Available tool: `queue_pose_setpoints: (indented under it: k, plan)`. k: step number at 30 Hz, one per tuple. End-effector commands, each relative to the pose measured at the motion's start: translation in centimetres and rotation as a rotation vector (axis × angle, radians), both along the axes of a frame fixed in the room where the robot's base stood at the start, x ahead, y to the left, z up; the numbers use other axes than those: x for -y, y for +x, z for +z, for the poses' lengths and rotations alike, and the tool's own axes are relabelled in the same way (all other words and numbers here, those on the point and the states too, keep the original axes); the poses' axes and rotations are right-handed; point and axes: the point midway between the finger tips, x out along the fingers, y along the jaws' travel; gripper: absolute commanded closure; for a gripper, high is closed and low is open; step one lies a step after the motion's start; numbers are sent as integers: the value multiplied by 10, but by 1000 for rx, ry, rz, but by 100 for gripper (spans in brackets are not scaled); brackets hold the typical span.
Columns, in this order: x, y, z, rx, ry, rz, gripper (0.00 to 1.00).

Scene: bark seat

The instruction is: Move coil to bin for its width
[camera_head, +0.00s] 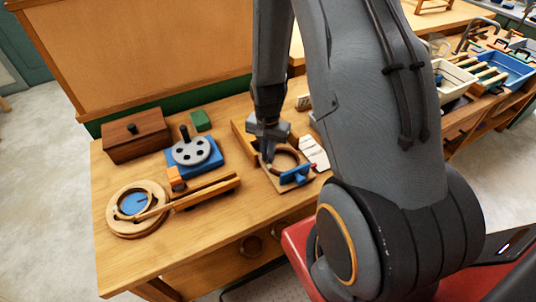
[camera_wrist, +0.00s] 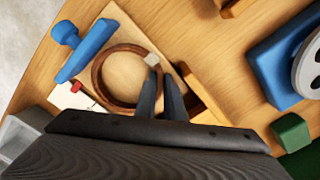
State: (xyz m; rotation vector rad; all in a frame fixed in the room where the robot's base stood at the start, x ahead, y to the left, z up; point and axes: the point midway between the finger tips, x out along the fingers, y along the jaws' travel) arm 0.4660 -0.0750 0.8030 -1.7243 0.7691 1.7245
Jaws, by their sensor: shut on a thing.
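The coil (camera_wrist: 103,95) is a brown ring with a small pale tab on its rim. It is over a square wooden board with a blue clamp (camera_wrist: 90,48) along one side. The coil also shows in the head view (camera_head: 292,156), near the middle of the bench. My gripper (camera_wrist: 160,80) is shut on the coil's rim at the pale tab. In the head view my gripper (camera_head: 267,160) is pointing down at the coil's left side. I cannot tell whether the coil still touches the board. No bin can be identified for certain by width.
A blue block with a grey holed disc (camera_head: 192,151), a lidded wooden box (camera_head: 135,138), a green block (camera_head: 201,121) and a round wooden frame (camera_head: 121,222) stand to the left. White cards (camera_head: 315,153) lie right of the board. Cream (camera_head: 454,72) and blue (camera_head: 518,70) trays stand far right.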

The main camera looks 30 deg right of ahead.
Motion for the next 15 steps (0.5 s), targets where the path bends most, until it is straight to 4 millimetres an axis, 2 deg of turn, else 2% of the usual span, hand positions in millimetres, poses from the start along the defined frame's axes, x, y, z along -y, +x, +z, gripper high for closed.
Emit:
queue_pose_setpoints:
  k: [15]
  plan:
    - [0, 9, 0, 0, 0, 0, 100]
